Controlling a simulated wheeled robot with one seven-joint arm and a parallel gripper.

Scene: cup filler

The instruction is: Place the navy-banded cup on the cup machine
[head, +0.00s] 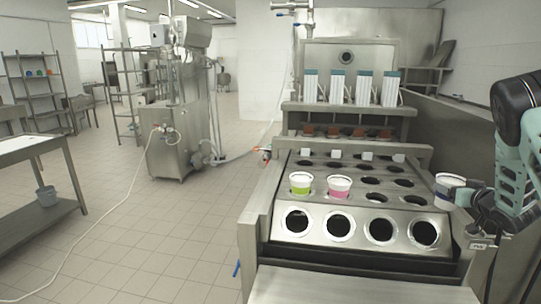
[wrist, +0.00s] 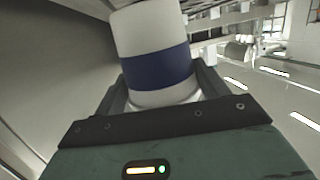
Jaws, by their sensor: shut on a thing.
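The navy-banded cup (wrist: 155,70) is white with a wide navy band, and it is held between the fingers of my gripper (wrist: 163,88) in the wrist view. In the head view the cup (head: 446,190) is at the right end of the cup machine (head: 256,215), to the right of the holes and raised near the machine's right edge. My gripper (head: 465,196) reaches it from the right, shut on it. The machine's sloped top has rows of round holes. Whether the cup touches the machine cannot be told.
White upright dispensers (head: 336,86) stand at the machine's back. A wall closes the right side.

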